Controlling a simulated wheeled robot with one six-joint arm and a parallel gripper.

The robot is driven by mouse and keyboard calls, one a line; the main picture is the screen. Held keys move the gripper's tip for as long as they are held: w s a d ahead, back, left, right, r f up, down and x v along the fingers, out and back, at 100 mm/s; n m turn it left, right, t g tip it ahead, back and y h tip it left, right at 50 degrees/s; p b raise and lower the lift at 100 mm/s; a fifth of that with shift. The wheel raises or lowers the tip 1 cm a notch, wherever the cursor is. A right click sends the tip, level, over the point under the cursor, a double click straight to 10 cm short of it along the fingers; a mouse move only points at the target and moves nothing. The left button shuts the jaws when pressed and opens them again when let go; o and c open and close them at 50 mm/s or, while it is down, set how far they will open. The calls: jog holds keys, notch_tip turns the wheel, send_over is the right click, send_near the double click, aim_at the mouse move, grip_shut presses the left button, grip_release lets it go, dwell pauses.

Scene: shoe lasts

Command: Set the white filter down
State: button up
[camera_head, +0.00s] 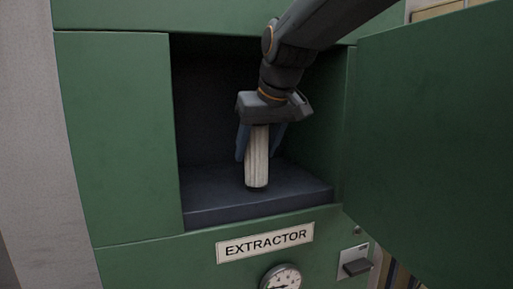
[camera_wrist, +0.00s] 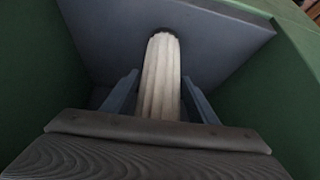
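The white filter (camera_head: 257,158) is a pale ribbed cylinder, upright inside the open extractor chamber. My gripper (camera_head: 258,152) points down over it, with a blue-grey finger on either side, and is shut on it near the finger ends. In the wrist view the filter (camera_wrist: 160,80) lies between the two fingers (camera_wrist: 161,75) and reaches past their tips. Its upper end is hidden by the palm. Its lower end is at or just above the chamber's grey floor (camera_head: 215,192); I cannot tell whether it touches.
The green cabinet (camera_head: 115,130) frames the chamber on the left. Its open door (camera_head: 430,150) stands close on the right. Below are the EXTRACTOR label (camera_head: 265,242), a round gauge (camera_head: 282,278) and a small lever (camera_head: 356,267). The floor around the filter is clear.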

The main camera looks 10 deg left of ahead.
jog(key=shift+o, duration=0.8)
jog(key=shift+r, duration=0.1)
jog(key=shift+r, duration=0.2)
jog(key=b+v, duration=0.2)
jog(key=v, duration=0.9)
jog(key=shift+d+r, duration=0.25)
jog(key=shift+r, duration=0.1)
jog(key=shift+s, duration=0.25)
